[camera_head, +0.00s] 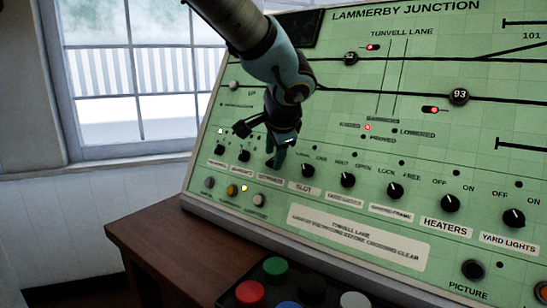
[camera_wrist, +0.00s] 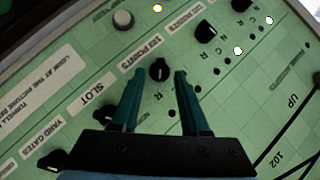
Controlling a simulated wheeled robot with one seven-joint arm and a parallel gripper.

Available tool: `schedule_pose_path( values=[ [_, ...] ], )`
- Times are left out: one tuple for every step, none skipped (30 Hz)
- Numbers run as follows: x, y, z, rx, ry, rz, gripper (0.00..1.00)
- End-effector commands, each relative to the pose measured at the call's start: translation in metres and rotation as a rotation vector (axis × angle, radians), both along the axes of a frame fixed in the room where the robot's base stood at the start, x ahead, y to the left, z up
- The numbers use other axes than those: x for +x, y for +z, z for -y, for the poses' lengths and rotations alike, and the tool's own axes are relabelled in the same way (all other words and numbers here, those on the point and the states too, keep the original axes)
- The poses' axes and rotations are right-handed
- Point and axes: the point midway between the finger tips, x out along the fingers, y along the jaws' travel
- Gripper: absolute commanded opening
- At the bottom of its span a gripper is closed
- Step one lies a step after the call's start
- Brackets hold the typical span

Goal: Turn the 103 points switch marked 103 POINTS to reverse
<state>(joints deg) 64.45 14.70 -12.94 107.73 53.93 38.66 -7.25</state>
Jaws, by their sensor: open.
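A black rotary switch (camera_wrist: 159,70) sits on the green panel between my fingertips in the wrist view. Its white label (camera_wrist: 140,52) ends in POINTS; the number is too blurred to be sure of, and the knob's pointer direction is hard to read. The letters N and R stand on the side toward my gripper. My gripper (camera_wrist: 157,78) is open, with one teal finger on each side of the knob; I cannot tell whether they touch it. In the head view my gripper (camera_head: 275,158) hides this knob, just left of the SLOT knob (camera_head: 308,170).
Close by are the SLOT knob, the yard gates knob (camera_head: 347,180) and another points switch (camera_wrist: 205,31). A wooden desk (camera_head: 150,240) carries a box of coloured buttons (camera_head: 275,266).

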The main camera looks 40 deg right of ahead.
Motion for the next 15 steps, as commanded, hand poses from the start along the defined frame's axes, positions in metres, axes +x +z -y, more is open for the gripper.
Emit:
schedule_pose_path(
  values=[
    [-0.005, 0.008, -0.002, -0.003, -0.003, 0.002, 0.45],
    [-0.009, 0.012, -0.004, -0.004, -0.003, 0.002, 0.45],
    [-0.013, 0.018, -0.007, -0.004, -0.003, 0.001, 0.45],
    [-0.017, 0.023, -0.009, -0.005, -0.003, 0.002, 0.45],
    [-0.020, 0.028, -0.011, -0.005, -0.004, 0.002, 0.45],
    [-0.025, 0.034, -0.015, -0.004, -0.002, 0.001, 0.45],
    [-0.028, 0.038, -0.017, -0.004, -0.002, 0.002, 0.45],
    [-0.031, 0.043, -0.019, -0.004, -0.002, 0.002, 0.45],
    [-0.035, 0.048, -0.021, -0.003, -0.002, 0.001, 0.45],
    [-0.038, 0.052, -0.023, -0.002, -0.002, 0.002, 0.45],
    [-0.041, 0.055, -0.025, -0.003, -0.003, 0.002, 0.45],
    [-0.044, 0.059, -0.027, -0.003, -0.002, 0.000, 0.45],
    [-0.046, 0.062, -0.028, -0.002, -0.001, 0.001, 0.45],
    [-0.047, 0.064, -0.030, -0.001, -0.002, 0.001, 0.45],
    [-0.049, 0.067, -0.031, -0.001, -0.002, 0.001, 0.45]
  ],
)
